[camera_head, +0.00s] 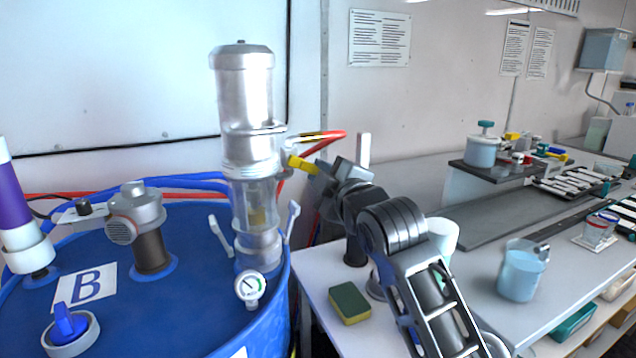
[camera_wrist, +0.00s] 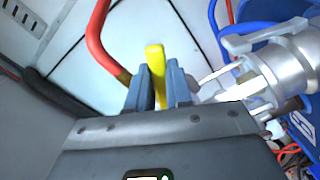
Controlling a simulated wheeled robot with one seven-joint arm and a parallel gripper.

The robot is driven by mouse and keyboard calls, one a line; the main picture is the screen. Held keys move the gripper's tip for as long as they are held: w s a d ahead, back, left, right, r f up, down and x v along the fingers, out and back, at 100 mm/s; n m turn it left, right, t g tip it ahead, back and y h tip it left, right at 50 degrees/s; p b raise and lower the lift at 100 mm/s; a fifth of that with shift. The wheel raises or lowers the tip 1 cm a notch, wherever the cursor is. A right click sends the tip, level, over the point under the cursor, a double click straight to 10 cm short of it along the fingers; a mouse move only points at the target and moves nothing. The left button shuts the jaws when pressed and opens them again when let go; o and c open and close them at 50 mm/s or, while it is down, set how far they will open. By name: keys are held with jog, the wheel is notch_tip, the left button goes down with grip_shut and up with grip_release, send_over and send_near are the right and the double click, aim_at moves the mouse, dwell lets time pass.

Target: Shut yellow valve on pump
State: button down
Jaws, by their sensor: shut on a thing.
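The pump (camera_head: 245,150) is a silver and clear cylinder standing on the blue drum. It also shows at the right in the wrist view (camera_wrist: 285,70). The yellow valve handle (camera_head: 303,164) sticks out to the right of the pump's upper middle. In the wrist view the yellow handle (camera_wrist: 156,72) stands between the two grey fingers. My gripper (camera_head: 318,172) reaches in from the right and is shut on the yellow handle; its fingers (camera_wrist: 156,85) flank the handle in the wrist view. The handle's lower part is hidden by the gripper.
The blue drum (camera_head: 190,310) carries a pressure gauge (camera_head: 250,287) and a capped fitting (camera_head: 137,215). A red hose (camera_head: 325,145) curves behind my gripper. A sponge (camera_head: 349,302) and a beaker (camera_head: 522,272) are on the white bench at the right.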

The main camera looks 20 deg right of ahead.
jog(key=shift+d+r+n+b, duration=0.15)
jog(key=shift+r+n, duration=0.2)
jog(key=shift+n, duration=0.6)
jog(key=shift+r+n+b, duration=0.15)
jog(key=shift+r+n, duration=0.25)
jog(key=shift+n, duration=0.5)
jog(key=shift+d+r+n+b, duration=0.15)
jog(key=shift+r+n, duration=0.2)
jog(key=shift+n, duration=0.6)
jog(key=shift+r, duration=0.1)
jog(key=c, duration=1.3)
grip_release()
jog(key=s+b, duration=0.1)
jog(key=s, duration=0.7)
